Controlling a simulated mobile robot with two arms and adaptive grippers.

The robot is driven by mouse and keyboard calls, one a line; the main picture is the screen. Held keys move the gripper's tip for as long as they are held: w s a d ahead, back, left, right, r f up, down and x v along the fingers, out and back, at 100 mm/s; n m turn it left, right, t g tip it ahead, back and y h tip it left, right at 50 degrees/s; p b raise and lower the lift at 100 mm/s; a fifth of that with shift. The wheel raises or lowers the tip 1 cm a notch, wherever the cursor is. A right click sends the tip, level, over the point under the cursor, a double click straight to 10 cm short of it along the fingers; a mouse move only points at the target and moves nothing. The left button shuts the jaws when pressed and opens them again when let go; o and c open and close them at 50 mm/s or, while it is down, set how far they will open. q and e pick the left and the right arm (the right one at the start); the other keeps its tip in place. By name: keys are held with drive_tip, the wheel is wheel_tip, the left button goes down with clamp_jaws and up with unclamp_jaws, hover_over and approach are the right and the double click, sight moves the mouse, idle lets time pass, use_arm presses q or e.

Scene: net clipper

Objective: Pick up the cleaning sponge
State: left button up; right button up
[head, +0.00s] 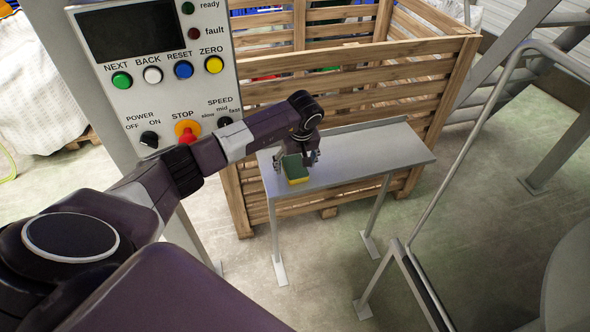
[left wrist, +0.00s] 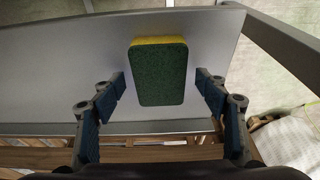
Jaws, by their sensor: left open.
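The cleaning sponge (head: 295,169) is a yellow block with a green scouring side facing up. It lies on a narrow grey metal table (head: 375,155), near its left end. In the left wrist view the sponge (left wrist: 159,73) is at upper middle, on the bare metal top (left wrist: 60,75). My left gripper (head: 297,160) is open above the table at the sponge. In the left wrist view its fingers (left wrist: 160,98) stand apart on either side of the sponge's near part, with gaps between them and it. My right gripper is not in view.
A control panel (head: 160,80) with coloured buttons and a red stop knob stands left of the table. A wooden slatted crate (head: 350,82) is right behind the table. A metal railing (head: 455,165) runs at right. The table's right part is clear.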

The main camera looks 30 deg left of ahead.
sight(295, 167)
use_arm(q)
drive_tip(key=shift+f, duration=0.1)
drive_tip(key=shift+c, duration=0.4)
drive_tip(key=c, duration=0.8)
drive_tip(key=shift+o, duration=0.2)
drive_tip(key=shift+r+p, duration=0.4)
wheel_tip(295, 167, up, 20)
drive_tip(key=b, duration=0.4)
drive_tip(key=shift+f, duration=0.15)
